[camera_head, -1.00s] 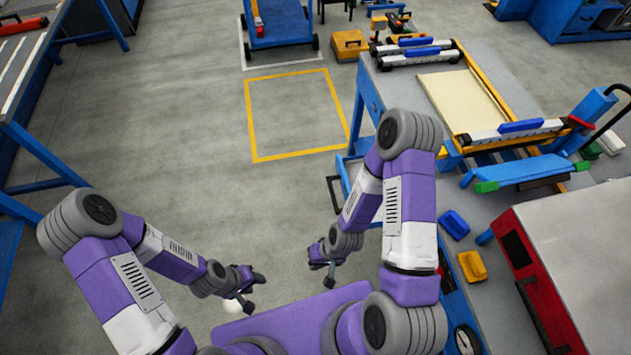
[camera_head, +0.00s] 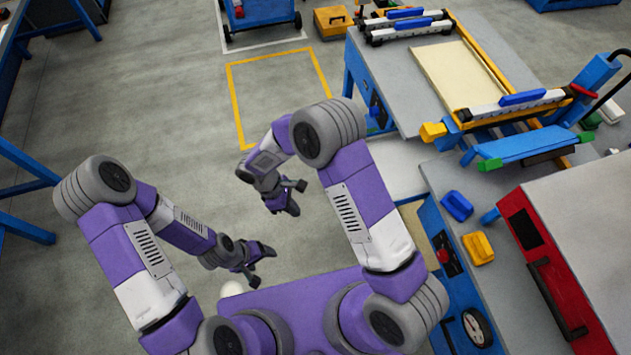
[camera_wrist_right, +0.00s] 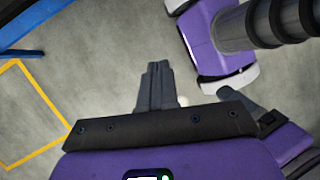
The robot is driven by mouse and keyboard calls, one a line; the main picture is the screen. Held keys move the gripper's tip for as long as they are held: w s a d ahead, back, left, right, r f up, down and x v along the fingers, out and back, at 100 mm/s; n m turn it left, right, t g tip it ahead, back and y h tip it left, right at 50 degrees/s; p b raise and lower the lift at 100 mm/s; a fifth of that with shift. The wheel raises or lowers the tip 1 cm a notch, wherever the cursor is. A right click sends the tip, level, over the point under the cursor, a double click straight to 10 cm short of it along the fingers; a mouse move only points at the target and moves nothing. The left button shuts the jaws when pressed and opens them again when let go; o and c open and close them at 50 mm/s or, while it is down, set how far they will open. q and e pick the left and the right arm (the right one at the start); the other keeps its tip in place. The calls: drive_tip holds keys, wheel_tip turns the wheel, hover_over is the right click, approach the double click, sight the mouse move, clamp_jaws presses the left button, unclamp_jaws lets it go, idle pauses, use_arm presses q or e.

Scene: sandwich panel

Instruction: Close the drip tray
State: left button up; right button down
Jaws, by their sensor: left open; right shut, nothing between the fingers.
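No part is clearly recognisable as the drip tray. A blue bar-like piece with green ends (camera_head: 528,148) sticks out at the front of the press bench (camera_head: 388,90); I cannot tell whether it belongs to the tray. My right gripper (camera_head: 296,197) is shut and empty above the floor, left of the bench. Its closed fingers also show in the right wrist view (camera_wrist_right: 157,88), over grey floor. My left gripper (camera_head: 263,267) is open and empty, lower and further left, above the floor. Neither gripper touches the bench. My right arm hides part of the bench's lower front.
A blue block (camera_head: 457,206) and a yellow block (camera_head: 478,249) lie on the nearer grey bench top, beside a red cabinet (camera_head: 530,240). A yellow floor outline (camera_head: 232,105) encloses clear floor. A blue cart (camera_head: 258,15) stands at the back.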

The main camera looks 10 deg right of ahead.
drive_tip(key=w+a+r+n+t+h+b, duration=0.1)
drive_tip(key=w+a+r+n+t+h, duration=0.2)
drive_tip(key=w+r+h, duration=0.45)
drive_tip(key=s+d+f+y+b, duration=0.1)
drive_tip(key=d+f, duration=0.3)
drive_tip(key=d, duration=0.7)
drive_tip(key=shift+s+f+y+b, duration=0.3)
drive_tip(key=shift+y+b, duration=0.15)
drive_tip(key=shift+y, duration=0.2)
drive_tip(key=shift+d, duration=0.15)
